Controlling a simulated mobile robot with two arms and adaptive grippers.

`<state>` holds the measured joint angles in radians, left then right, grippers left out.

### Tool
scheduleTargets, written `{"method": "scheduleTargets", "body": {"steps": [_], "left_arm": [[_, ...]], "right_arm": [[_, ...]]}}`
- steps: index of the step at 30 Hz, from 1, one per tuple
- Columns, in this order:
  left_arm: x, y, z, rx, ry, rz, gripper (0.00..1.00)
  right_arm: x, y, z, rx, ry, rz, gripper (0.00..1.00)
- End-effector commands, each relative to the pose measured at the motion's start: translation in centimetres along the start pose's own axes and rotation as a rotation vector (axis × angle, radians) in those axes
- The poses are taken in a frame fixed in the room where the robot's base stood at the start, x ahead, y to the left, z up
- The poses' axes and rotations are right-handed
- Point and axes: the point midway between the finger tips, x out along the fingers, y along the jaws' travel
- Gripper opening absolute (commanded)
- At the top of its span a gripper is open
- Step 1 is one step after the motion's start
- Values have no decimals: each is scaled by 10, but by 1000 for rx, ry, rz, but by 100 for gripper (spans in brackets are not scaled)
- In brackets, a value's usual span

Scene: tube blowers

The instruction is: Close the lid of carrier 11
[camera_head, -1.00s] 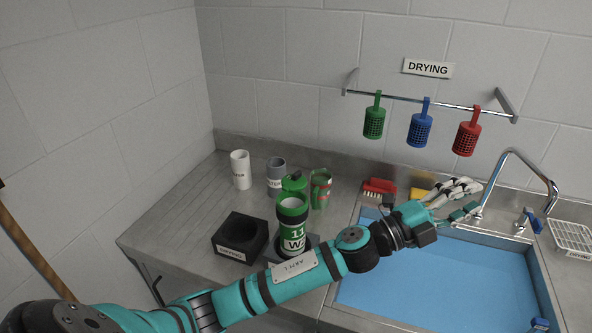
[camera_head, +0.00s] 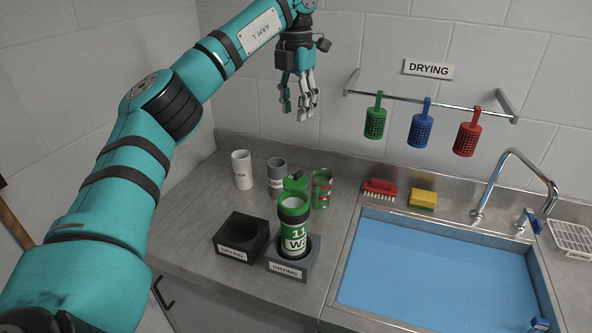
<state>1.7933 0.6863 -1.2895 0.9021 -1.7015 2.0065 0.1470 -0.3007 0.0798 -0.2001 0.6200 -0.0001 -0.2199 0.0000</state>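Carrier 11 (camera_head: 293,232) is a green and white cylinder marked "11". It stands upright in a grey block holder (camera_head: 291,267) labelled "DRYING". Its green lid (camera_head: 296,183) appears swung up and back behind the rim, and the light inside of the carrier shows at the top. My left gripper (camera_head: 300,112) hangs above and behind the carrier, well clear of it, fingers pointing down. Its fingers are apart with nothing between them. My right gripper is not in view.
A black holder (camera_head: 240,240) stands left of the carrier. The blue sink (camera_head: 440,270) is right, below a rail with hanging baskets (camera_head: 421,130). A brush (camera_head: 380,188) and sponge (camera_head: 423,198) lie behind the sink.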

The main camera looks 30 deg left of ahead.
Motion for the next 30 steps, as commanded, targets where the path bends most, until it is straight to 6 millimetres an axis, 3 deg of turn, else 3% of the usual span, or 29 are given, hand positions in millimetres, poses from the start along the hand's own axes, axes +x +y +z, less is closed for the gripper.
{"method": "scheduleTargets", "body": {"steps": [8, 21, 30], "left_arm": [[40, 1, -2, 0, 8, 2, 37], [133, 0, -2, 1, 7, 0, 37], [169, 0, -1, 1, 4, 0, 37]], "right_arm": [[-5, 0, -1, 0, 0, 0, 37], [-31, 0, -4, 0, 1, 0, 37], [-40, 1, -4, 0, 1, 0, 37]]}}
